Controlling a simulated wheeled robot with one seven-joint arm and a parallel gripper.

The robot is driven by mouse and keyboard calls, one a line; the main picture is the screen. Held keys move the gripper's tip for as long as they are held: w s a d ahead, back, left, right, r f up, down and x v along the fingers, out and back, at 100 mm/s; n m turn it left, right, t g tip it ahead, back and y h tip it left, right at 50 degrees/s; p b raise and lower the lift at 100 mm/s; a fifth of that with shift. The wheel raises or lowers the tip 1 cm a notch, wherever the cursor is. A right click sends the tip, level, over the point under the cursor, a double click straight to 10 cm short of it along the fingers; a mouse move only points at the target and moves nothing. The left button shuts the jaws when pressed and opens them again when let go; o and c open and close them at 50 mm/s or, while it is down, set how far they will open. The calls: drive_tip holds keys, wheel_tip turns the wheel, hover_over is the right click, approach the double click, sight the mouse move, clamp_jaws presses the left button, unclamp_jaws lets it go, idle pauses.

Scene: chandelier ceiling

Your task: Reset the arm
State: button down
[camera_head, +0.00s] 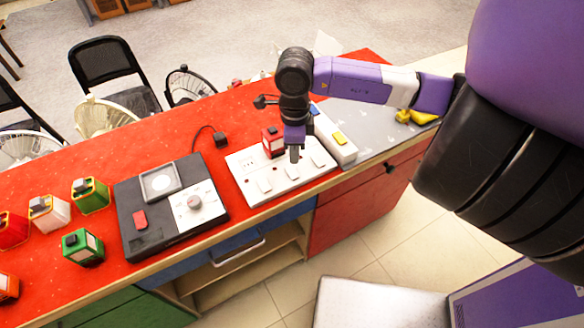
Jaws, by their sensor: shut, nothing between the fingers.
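My gripper (294,153) points down above the white switch panel (287,184) on the red counter. It is shut and holds nothing. My purple and white arm reaches in from the right side of the picture. A small red block-like thing (273,143) stands beside the gripper at the panel's back edge. Whether the fingertips touch the panel cannot be told from this view.
A black device with a dial (170,207) sits left of the panel. Several coloured boxes, one green (83,247), stand at the counter's left. A white box with a yellow button (334,137) and yellow things (417,117) are to the right. Chairs and fans stand behind.

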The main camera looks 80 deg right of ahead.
drive_tip(key=shift+r, duration=0.4)
idle(0.3)
